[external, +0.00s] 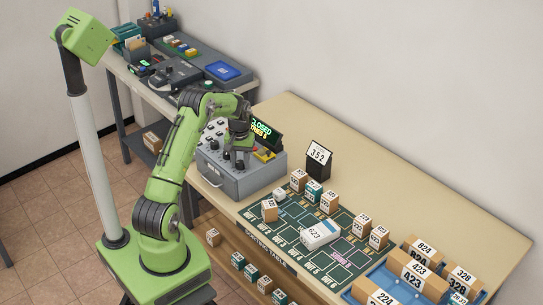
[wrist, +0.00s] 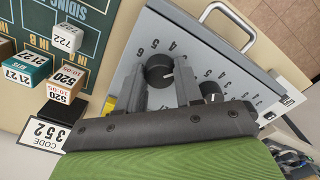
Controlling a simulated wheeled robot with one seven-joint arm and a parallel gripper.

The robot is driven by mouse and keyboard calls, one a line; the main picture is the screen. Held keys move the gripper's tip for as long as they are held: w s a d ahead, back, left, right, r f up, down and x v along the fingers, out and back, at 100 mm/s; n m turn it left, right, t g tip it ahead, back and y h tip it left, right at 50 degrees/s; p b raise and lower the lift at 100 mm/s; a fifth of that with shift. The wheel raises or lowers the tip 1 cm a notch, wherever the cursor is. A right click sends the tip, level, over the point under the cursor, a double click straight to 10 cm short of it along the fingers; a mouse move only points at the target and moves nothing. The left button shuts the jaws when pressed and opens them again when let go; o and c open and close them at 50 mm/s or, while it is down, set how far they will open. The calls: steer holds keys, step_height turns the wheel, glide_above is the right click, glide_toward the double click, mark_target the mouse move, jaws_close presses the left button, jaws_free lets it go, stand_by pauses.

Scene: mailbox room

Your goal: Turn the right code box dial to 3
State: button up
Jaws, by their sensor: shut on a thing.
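The code box (external: 245,181) is a grey box with a sloped panel, standing on the table. My gripper (external: 238,150) is over its panel. In the wrist view my gripper (wrist: 162,88) has its two fingers on either side of a round black dial (wrist: 158,68), shut on it. This is the dial on the side nearer the code card, the right one. Printed numbers, with 6, 5 and 4 readable, curve around it. A small pale mark shows on its rim, but its exact setting is unclear. Another dial (wrist: 210,90) is beside it, partly hidden by my gripper.
A lit display (external: 262,130) behind the box reads CLOSED with a tries line. A card (external: 318,158) shows 352. Small numbered boxes (external: 298,180) stand on the green mat (external: 285,228) to the right. A handle (wrist: 228,20) juts from the code box's edge.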

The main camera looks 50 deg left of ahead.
mark_target(240, 162)
steer(key=o, duration=1)
steer(key=shift+o, duration=0.2)
steer(key=shift+r, duration=0.1)
step_height(240, 162, up, 16)
steer(key=p, duration=0.1)
steer(key=shift+f, duration=0.2)
